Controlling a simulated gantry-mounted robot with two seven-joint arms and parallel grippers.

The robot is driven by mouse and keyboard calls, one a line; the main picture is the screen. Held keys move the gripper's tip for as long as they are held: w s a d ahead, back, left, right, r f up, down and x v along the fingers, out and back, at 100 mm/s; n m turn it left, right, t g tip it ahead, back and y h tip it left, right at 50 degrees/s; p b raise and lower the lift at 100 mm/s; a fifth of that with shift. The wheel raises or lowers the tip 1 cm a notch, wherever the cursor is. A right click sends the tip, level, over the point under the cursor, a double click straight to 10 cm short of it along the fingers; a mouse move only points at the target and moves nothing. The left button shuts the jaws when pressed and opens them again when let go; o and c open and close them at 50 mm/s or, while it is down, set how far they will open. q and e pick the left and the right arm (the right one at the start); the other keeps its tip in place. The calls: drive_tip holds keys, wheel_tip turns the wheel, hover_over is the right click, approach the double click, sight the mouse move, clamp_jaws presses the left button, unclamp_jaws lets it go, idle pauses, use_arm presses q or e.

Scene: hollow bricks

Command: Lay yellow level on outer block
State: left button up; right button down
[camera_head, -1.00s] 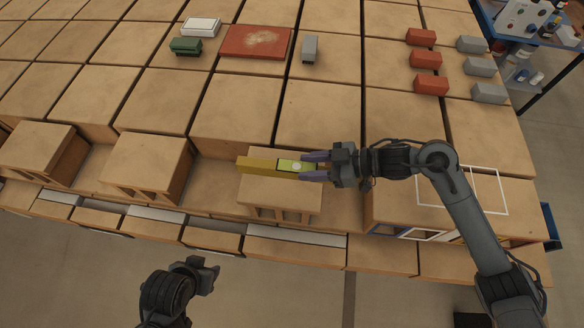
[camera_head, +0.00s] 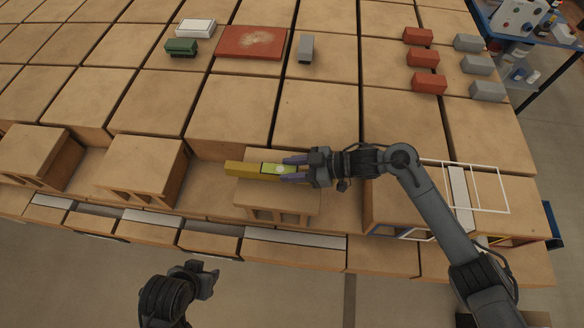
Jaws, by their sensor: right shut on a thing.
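The yellow level (camera_head: 243,168) is a long bar with a bright green-yellow part near my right gripper. My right gripper (camera_head: 290,168) is shut on its right end. The level lies along the top rear of a hollow block (camera_head: 270,194); its left end sticks out past the block. I cannot tell whether it touches the block top. Two more hollow blocks, a middle one (camera_head: 145,165) and a far left one (camera_head: 38,150), stand in the same row. My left gripper (camera_head: 207,277) is low in the view, apart from the blocks and empty; its jaw opening is unclear.
Behind are tan blocks carrying a red board (camera_head: 251,42), a green brick (camera_head: 181,47), a white box (camera_head: 196,28), a grey brick (camera_head: 306,48) and several red and grey bricks at right. A white wire frame (camera_head: 487,211) stands at right. A blue shelf (camera_head: 535,60) is far right.

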drive_tip(key=shift+f, duration=0.1)
drive_tip(key=c, duration=0.6)
unclamp_jaws()
drive_tip(key=shift+c, duration=0.2)
drive_tip(key=shift+r, duration=0.2)
drive_tip(key=p+v, duration=0.1)
drive_tip(key=v, duration=0.9)
drive_tip(key=shift+d, duration=0.2)
drive_tip(key=shift+v, duration=0.85)
drive_tip(key=shift+s, duration=0.15)
